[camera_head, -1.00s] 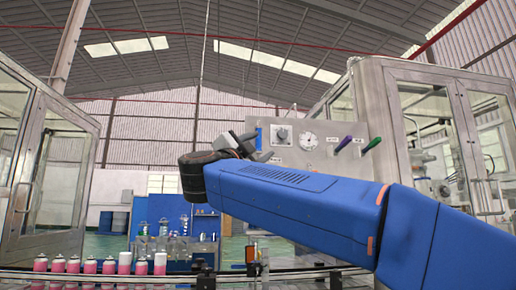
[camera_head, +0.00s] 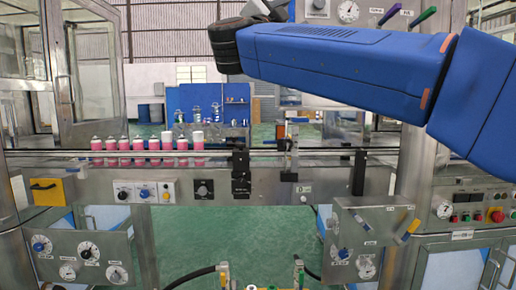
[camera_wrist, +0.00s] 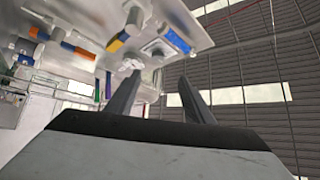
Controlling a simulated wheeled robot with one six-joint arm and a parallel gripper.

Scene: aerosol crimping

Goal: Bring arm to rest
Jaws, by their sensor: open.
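My gripper (camera_wrist: 158,92) shows in the wrist view as two dark fingers standing apart with nothing between them. A panel with knobs and coloured handles (camera_wrist: 120,20) lies beyond the fingers, and I cannot tell the distance to it. In the head view my blue arm reaches across the upper right, ending at a black wrist joint near the top edge. The gripper's fingertips are out of that view, above the frame.
A row of pink and white cans (camera_head: 150,152) stands on the conveyor (camera_head: 70,164). Control panels (camera_head: 80,255) with gauges are below left, and a panel with buttons (camera_head: 470,212) is at right. A glass cabinet (camera_head: 90,75) stands at left. Green floor (camera_head: 195,235) shows between the panels.

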